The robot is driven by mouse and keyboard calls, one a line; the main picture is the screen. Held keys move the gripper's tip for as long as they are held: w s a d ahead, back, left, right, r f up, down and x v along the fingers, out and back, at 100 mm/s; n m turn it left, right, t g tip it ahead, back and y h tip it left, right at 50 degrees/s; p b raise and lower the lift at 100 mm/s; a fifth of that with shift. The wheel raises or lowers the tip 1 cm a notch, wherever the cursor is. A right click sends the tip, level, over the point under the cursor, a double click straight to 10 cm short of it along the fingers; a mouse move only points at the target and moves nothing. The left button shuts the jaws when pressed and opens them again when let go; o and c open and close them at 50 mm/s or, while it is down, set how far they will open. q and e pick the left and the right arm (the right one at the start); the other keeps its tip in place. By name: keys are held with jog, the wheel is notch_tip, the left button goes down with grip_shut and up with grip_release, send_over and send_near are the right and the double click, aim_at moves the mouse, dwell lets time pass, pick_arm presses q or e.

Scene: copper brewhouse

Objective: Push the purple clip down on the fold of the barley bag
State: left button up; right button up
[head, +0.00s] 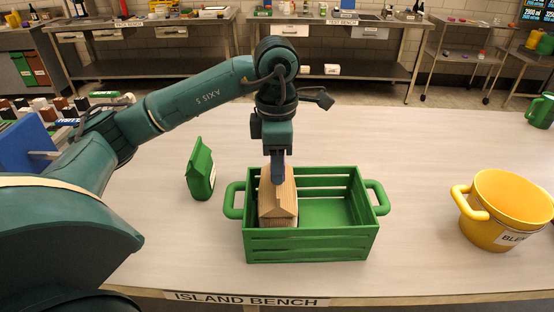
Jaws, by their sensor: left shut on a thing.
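A tan paper bag (279,207), which looks like the barley bag, stands in the left part of a green slatted crate (310,249). Its top is folded to a ridge. My left gripper (278,178) points straight down at the bag's top, its fingers shut. A thin purple sliver, the clip (287,163), shows at the right edge of the fingers. The fingers hide most of the clip, and I cannot tell how far it sits on the fold. My right gripper is out of view.
A green bag (201,170) stands left of the crate. A yellow pot (506,209) stands at the right, and a green mug (540,110) at the far right. The crate's right half is empty. The bench between crate and pot is clear.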

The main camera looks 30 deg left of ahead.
pick_arm(q)
jog(key=shift+s+f, duration=0.15)
jog(key=shift+f, duration=0.4)
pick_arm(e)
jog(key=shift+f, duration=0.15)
pick_arm(q)
jog(key=o, duration=1)
jog(key=shift+d, duration=0.1)
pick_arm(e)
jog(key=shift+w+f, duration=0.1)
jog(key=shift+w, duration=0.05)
pick_arm(q)
jog(key=shift+o, duration=0.2)
notch_tip(320, 180, up, 14)
jog(key=p, duration=0.2)
jog(key=shift+a+r, duration=0.15)
jog(key=shift+a, duration=0.05)
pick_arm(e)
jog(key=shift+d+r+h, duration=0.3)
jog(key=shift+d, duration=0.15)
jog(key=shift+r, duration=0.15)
